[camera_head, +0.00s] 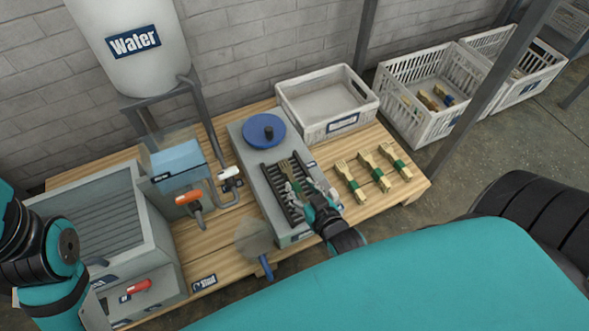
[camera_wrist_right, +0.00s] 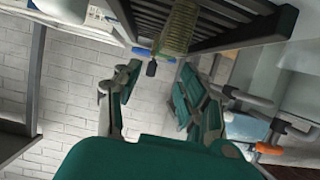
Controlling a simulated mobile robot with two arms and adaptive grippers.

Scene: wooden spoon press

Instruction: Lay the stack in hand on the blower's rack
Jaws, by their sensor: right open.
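The blower is the grey box (camera_head: 252,170) with a blue round cap (camera_head: 264,131) and a dark slatted rack (camera_head: 268,185) on its top. A stack of wooden pieces (camera_wrist_right: 181,27) lies against the dark rack slats in the wrist view, just beyond the fingertips. In the head view the stack is small and mostly hidden by my gripper. My right gripper (camera_head: 304,190) is over the rack, its fingers apart; in the wrist view the open fingers (camera_wrist_right: 160,80) have nothing between them. My left arm shows at the left edge, but its gripper does not.
Several green-banded wooden bundles (camera_head: 374,172) lie on the wooden table right of the blower. An empty white crate (camera_head: 325,130) stands behind them. A water tank (camera_head: 128,70) stands behind.

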